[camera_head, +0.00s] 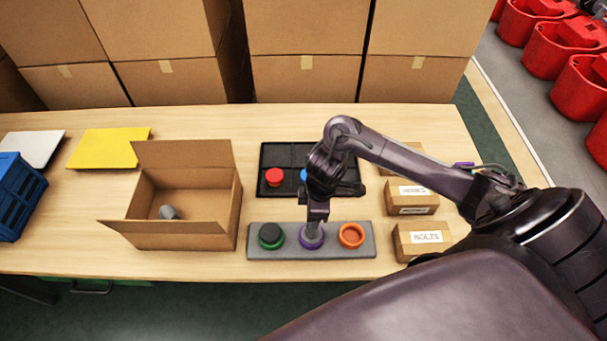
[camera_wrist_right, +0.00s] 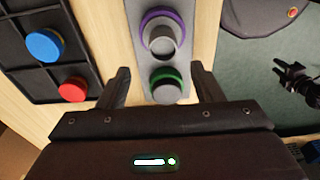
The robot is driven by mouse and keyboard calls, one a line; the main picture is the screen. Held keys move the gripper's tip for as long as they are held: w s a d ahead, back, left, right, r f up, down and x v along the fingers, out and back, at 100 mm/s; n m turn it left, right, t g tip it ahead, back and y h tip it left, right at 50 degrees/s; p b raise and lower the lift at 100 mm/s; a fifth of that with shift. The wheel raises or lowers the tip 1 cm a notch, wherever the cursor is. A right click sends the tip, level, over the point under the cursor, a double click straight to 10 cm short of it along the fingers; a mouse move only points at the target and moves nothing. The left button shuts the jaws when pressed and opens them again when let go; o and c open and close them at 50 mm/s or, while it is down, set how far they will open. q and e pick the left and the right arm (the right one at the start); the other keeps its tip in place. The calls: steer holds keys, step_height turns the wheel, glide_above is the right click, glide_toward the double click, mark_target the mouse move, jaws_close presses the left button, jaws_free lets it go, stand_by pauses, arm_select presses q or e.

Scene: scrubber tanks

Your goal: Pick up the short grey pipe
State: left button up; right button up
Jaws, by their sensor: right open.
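A grey pipe piece (camera_head: 168,212) lies in the open cardboard box (camera_head: 190,242). On the grey holder strip (camera_head: 342,252), a grey cylinder stands in the purple ring (camera_head: 312,242); it also shows in the right wrist view (camera_wrist_right: 161,42). A shorter grey cylinder (camera_wrist_right: 166,93) stands in the green ring (camera_wrist_right: 165,75). I cannot tell which piece is the short pipe. My right gripper (camera_wrist_right: 160,75) is open and empty above the strip, fingers either side of the green ring in its view. A dark gripper, likely my left (camera_wrist_right: 295,78), shows at the right; its jaws are unclear.
A black divided tray (camera_head: 267,187) behind holds a red cap (camera_head: 274,177) and a blue cap (camera_wrist_right: 45,44). Small cartons (camera_head: 422,238) stand right of the strip. A blue crate (camera_head: 12,205) is at far left.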

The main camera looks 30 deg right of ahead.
steer(key=f, duration=0.2)
steer(key=s+f, duration=0.1)
steer(key=f, duration=0.1)
steer(key=shift+f, duration=0.1)
steer(key=shift+w+a+f, duration=0.1)
steer(key=shift+w+f, duration=0.05)
steer(key=shift+f, duration=0.45)
steer(key=shift+w+f, duration=0.1)
steer(key=shift+f, duration=0.7)
steer(key=c, duration=1.2)
arm_select(q)
steer(key=shift+g, duration=0.3)
steer(key=s, duration=0.4)
steer(key=shift+s+f, duration=0.1)
steer(key=shift+f, duration=0.15)
arm_select(e)
steer(key=shift+w+r, duration=0.1)
steer(key=shift+r, duration=0.05)
